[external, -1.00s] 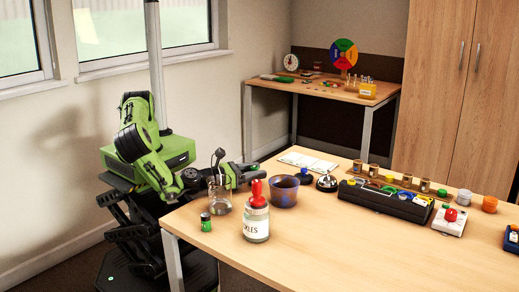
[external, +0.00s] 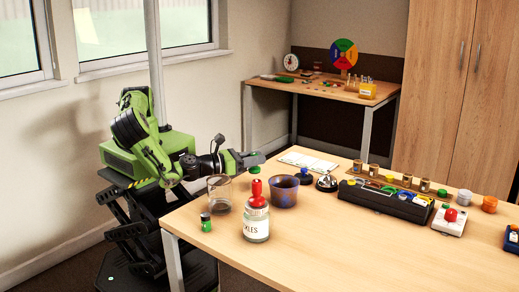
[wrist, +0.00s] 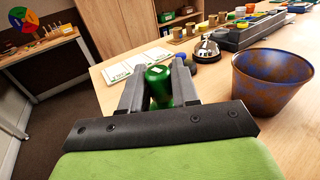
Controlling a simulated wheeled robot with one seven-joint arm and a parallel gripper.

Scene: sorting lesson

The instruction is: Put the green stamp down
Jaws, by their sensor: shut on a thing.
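My gripper (external: 256,158) is shut on the green stamp (wrist: 158,84), which stands between the two fingers in the wrist view. In the external view only a small green part of the stamp (external: 254,170) shows under the fingers. The gripper is above the table's near-left edge, behind the glass jar and left of the blue-brown pot. The fingers hide part of the stamp. A white sheet (external: 308,161) lies on the table beyond the gripper; it also shows in the wrist view (wrist: 118,71).
The blue-brown pot (external: 284,191), empty glass (external: 220,194), red-topped pickle jar (external: 256,218) and small green jar (external: 206,222) stand nearby. The tabletop's front right (external: 350,250) is clear.

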